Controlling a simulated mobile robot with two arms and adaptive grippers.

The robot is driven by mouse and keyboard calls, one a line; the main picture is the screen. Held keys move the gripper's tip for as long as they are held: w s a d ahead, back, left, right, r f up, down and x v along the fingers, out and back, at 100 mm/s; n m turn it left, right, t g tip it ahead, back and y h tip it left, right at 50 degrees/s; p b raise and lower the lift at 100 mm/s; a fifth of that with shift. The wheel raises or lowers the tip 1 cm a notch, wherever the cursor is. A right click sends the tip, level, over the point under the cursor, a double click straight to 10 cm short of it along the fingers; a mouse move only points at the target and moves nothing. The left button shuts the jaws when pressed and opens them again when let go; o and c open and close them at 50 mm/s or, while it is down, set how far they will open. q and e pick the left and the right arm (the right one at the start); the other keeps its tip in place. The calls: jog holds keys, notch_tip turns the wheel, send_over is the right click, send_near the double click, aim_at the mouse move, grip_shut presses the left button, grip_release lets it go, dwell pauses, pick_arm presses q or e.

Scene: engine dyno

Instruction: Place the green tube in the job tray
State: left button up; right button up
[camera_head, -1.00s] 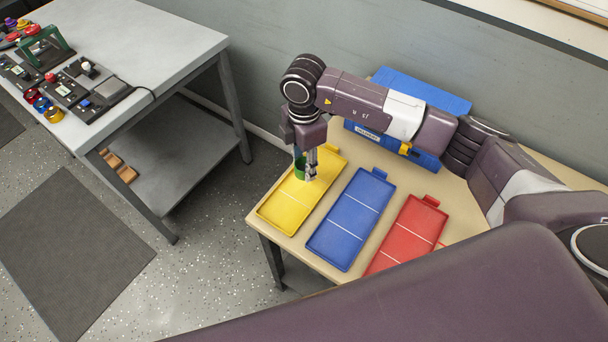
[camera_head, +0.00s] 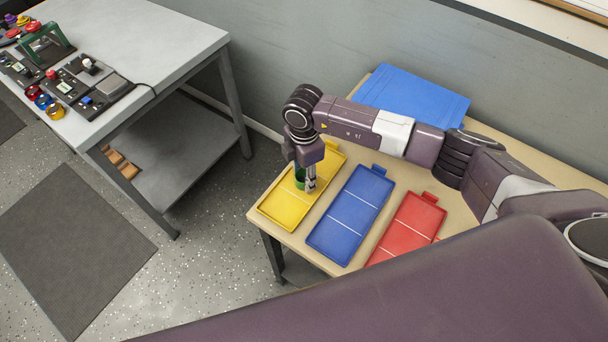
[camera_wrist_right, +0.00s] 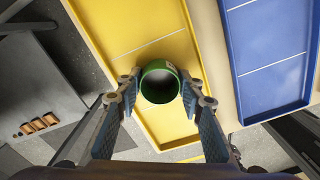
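The green tube (camera_head: 300,178) is held upright by my right gripper (camera_head: 311,184) over the yellow tray (camera_head: 278,207). In the right wrist view, the green tube (camera_wrist_right: 147,69) is seen end-on between the two fingertips of my right gripper (camera_wrist_right: 160,84), with the yellow tray (camera_wrist_right: 120,25) behind it. Whether the tube's bottom touches the tray is hard to tell. No tray is visibly labelled as the job tray. My left gripper is not in view.
A blue tray (camera_head: 350,207) and a red tray (camera_head: 410,228) lie to the right of the yellow one on the wooden table (camera_head: 455,205). A large blue panel or box (camera_head: 415,92) is behind my right arm. A grey workbench (camera_head: 150,45) with devices stands at the left.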

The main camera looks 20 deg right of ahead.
aim_at(304, 175)
jog(key=o, duration=0.3)
jog(key=shift+r, duration=0.1)
jog(key=shift+r, duration=0.25)
jog(key=shift+r+b, duration=1.6)
jog(key=shift+r, duration=4.25)
